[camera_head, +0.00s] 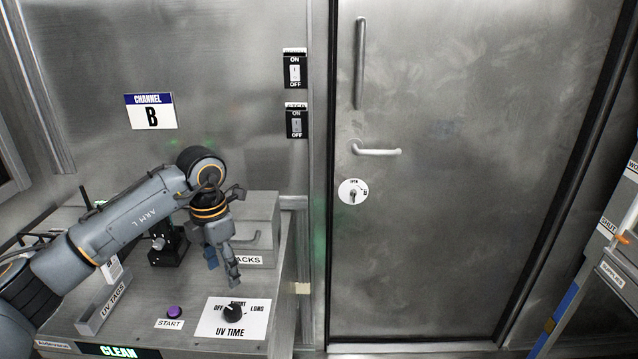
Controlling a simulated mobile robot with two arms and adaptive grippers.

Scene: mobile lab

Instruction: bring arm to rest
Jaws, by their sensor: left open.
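My left arm (125,218) comes in from the left and reaches over a grey metal bench. Its gripper (223,272) points down, open and empty, above the bench top. It hangs just behind the black UV TIME knob (233,312) and in front of a grey box with a label ending in "ACKS" (262,215). Whether the fingertips touch anything below cannot be told. My right gripper is not in view.
A purple START button (174,312), a UV TAGS tray (98,308) and a black device (167,247) are on the bench. Two wall switches (295,72) hang above. A closed metal door (470,190) with a handle (376,150) stands right. Drawers (615,270) line the right edge.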

